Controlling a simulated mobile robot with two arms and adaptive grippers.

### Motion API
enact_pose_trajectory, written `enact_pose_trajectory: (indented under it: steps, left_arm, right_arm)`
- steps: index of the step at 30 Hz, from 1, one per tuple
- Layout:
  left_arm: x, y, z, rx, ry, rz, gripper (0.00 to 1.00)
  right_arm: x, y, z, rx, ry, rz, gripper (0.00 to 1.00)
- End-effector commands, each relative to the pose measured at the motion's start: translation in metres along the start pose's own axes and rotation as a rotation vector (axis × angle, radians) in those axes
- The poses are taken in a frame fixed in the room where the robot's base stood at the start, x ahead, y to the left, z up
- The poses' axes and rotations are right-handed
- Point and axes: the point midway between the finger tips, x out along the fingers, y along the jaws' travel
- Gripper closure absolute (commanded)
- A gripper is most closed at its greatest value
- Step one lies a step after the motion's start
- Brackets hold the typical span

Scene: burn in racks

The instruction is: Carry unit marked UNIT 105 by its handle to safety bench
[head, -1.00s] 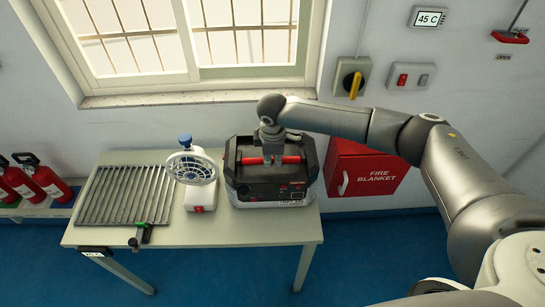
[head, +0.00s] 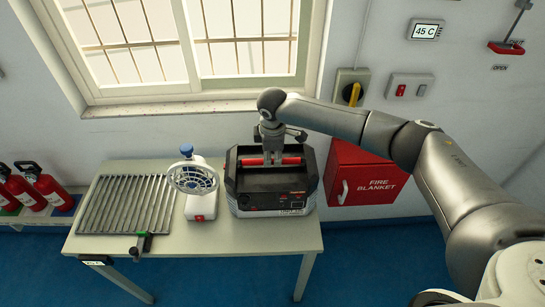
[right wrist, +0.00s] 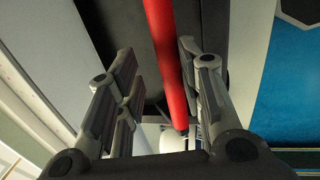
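A black and grey unit (head: 260,182) with a red handle bar (head: 290,161) stands upright on the right part of a pale bench (head: 250,236). A small label on its front edge is too small to read surely. My right gripper (head: 273,159) is over the unit at the handle. In the right wrist view the red handle (right wrist: 166,50) runs between the spread fingers of the right gripper (right wrist: 165,95). There is a clear gap on the left side, and the right finger is close to the bar. My left gripper is not in view.
A small fan (head: 194,180) stands just left of the unit. A slatted metal grille (head: 125,205) with a green-tipped clamp (head: 144,244) is at the bench's left. A red fire blanket box (head: 365,178) is on the wall to the right. Fire extinguishers (head: 40,187) stand far left.

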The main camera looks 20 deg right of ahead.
Motion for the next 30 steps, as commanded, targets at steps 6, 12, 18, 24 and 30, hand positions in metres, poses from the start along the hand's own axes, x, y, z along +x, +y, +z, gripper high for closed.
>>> enact_pose_trajectory:
  steps: [6,12,18,24,30]
  left_arm:
    - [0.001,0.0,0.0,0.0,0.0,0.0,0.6]
    - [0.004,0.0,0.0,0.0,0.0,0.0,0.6]
    - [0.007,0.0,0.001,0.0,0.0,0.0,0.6]
    - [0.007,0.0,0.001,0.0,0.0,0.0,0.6]
    - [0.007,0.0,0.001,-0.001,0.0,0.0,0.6]
  right_arm:
    - [-0.001,0.013,0.002,0.003,-0.002,0.005,0.61]
    - [0.001,0.018,0.002,0.004,-0.003,0.005,0.54]
    - [0.002,0.028,0.002,0.003,-0.004,0.005,0.42]
    - [0.001,0.029,0.002,0.001,-0.004,0.003,0.34]
    - [0.001,0.028,0.002,0.001,-0.004,0.002,0.06]
